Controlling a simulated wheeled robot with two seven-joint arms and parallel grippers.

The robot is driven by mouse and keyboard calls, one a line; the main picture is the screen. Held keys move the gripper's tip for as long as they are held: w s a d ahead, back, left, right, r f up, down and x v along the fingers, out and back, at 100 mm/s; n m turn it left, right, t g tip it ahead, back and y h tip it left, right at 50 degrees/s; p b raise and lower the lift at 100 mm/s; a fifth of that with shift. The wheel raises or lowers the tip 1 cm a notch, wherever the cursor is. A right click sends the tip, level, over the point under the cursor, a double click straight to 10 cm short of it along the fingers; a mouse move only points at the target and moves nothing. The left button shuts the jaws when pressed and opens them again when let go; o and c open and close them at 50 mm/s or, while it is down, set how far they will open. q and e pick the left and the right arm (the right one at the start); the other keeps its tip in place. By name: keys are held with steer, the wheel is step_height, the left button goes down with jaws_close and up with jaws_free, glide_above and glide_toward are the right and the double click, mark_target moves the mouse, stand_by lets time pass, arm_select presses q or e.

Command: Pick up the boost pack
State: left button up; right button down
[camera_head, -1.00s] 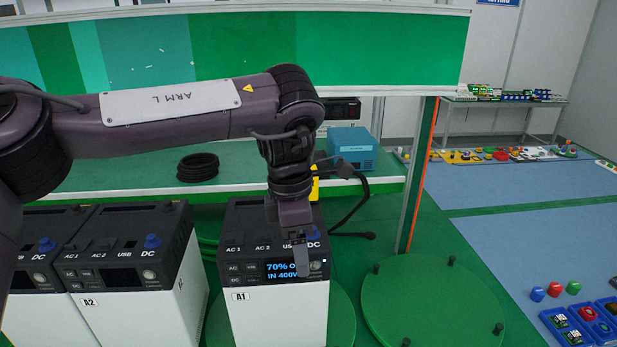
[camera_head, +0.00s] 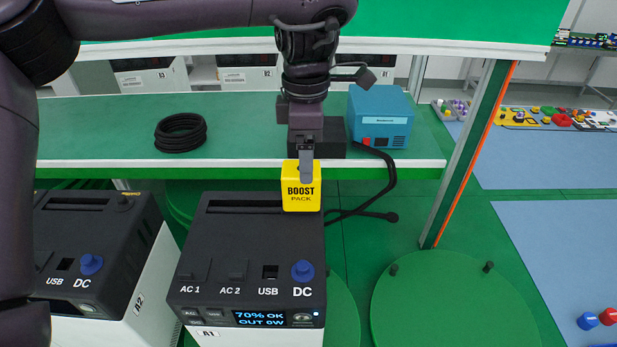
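The boost pack (camera_head: 301,199) is a small yellow block with black lettering. It appears upright at the back right of the top of the power station A1 (camera_head: 245,245); I cannot tell whether it rests there or is held just above. My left gripper (camera_head: 306,168) points down at the top of the pack. One finger overlaps the pack's upper edge; the other is hidden, so its grip is unclear. A1's display reads 70% OK, OUT 0W. My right gripper is not in view.
Power station A2 (camera_head: 95,240) stands left of A1. The green shelf (camera_head: 90,135) behind holds a coiled black cable (camera_head: 181,132) and a blue box (camera_head: 381,117). A black cable (camera_head: 375,185) hangs down to the right. The green turntable (camera_head: 440,300) at right is clear.

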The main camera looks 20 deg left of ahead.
mark_target(302, 192)
arm_select(q)
steer(key=shift+s+f, duration=0.2)
steer(key=shift+f, duration=0.8)
steer(key=shift+s+a+f, duration=0.1)
steer(key=shift+f, duration=0.2)
steer(key=f, duration=0.1)
steer(key=f+p, duration=0.1)
steer(key=f, duration=0.2)
steer(key=shift+w+a+f+p, duration=0.1)
steer(key=shift+w+a+p, duration=0.2)
steer(key=shift+a+p, duration=0.1)
steer(key=shift+f, duration=0.35)
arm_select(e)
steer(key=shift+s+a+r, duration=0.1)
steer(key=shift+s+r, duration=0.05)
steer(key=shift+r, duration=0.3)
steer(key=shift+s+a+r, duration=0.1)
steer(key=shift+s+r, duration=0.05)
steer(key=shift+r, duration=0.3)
arm_select(q)
steer(key=c, duration=0.4)
steer(key=shift+r, duration=0.1)
jaws_close()
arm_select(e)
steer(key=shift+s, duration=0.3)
